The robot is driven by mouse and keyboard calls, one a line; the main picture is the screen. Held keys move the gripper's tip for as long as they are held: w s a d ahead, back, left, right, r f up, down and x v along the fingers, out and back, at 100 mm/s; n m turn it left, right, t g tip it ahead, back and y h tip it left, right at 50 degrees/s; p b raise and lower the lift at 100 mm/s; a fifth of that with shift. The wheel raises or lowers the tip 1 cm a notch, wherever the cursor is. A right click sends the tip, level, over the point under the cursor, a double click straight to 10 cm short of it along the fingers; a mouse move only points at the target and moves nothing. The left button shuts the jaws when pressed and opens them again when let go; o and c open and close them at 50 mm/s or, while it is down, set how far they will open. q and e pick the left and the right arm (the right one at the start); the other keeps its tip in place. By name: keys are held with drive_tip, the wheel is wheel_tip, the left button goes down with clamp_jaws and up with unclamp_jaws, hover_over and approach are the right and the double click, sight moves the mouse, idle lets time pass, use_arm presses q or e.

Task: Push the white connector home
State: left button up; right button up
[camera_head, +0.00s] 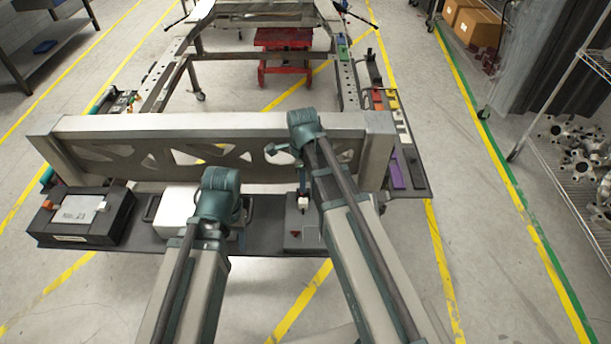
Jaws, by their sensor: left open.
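A small white connector (303,202) stands at a grey block (308,238) on the dark shelf in front of the frame's cross beam. I cannot tell how far it is seated. My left gripper (217,205) is at the end of the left arm, over the white box and left of the connector. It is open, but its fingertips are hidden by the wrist. My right gripper (284,150) is at the cross beam, above and a little left of the connector in the picture. Its fingers are too small and covered to read, and I see nothing held.
The pale cross beam (100,125) spans the shelf. A black battery-like box (75,212) sits at the left and a white box (175,210) beside it. A side tray with coloured parts (397,175) lies at the right. Open floor surrounds the fixture.

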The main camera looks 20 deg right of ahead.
sight(303, 203)
wheel_tip(303, 203, down, 9)
drive_tip(key=b, duration=0.9)
clamp_jaws()
drive_tip(key=shift+w+d, duration=0.2)
drive_tip(key=shift+w, duration=0.55)
drive_tip(key=shift+o, duration=1.1)
unclamp_jaws()
drive_tip(key=shift+s, duration=0.1)
drive_tip(key=shift+r, duration=0.1)
